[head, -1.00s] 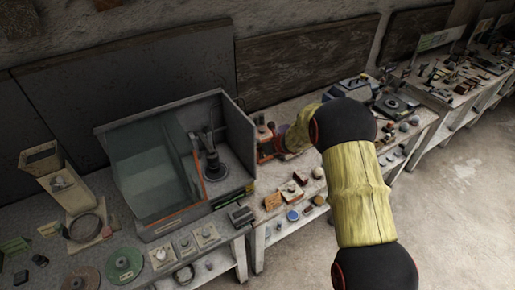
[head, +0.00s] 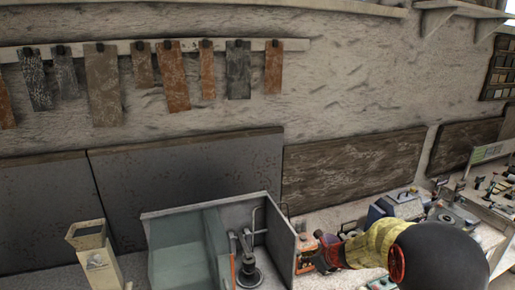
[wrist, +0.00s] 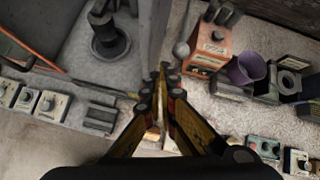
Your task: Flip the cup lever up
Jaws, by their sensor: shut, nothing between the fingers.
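The cup lever is probably the grey rod with a ball end (wrist: 181,49) on the left side of an orange box (wrist: 208,50) in the wrist view. I cannot read the box's label clearly. A purple cup (wrist: 246,69) stands just right of the box. My gripper (wrist: 170,72) is shut and empty, with its fingertips just below the ball end in the picture; I cannot tell whether they touch. In the head view my gripper (head: 325,256) is beside the orange box (head: 306,246), partly hiding it; the lever is not clear there.
A grey panel edge (wrist: 153,40) of the glass-fronted booth (head: 180,248) stands close left of my fingers. Small switch boxes (wrist: 45,103) line the bench's front edge at left. More small boxes (wrist: 264,147) lie at lower right. A dark ring-topped block (wrist: 289,82) stands right of the cup.

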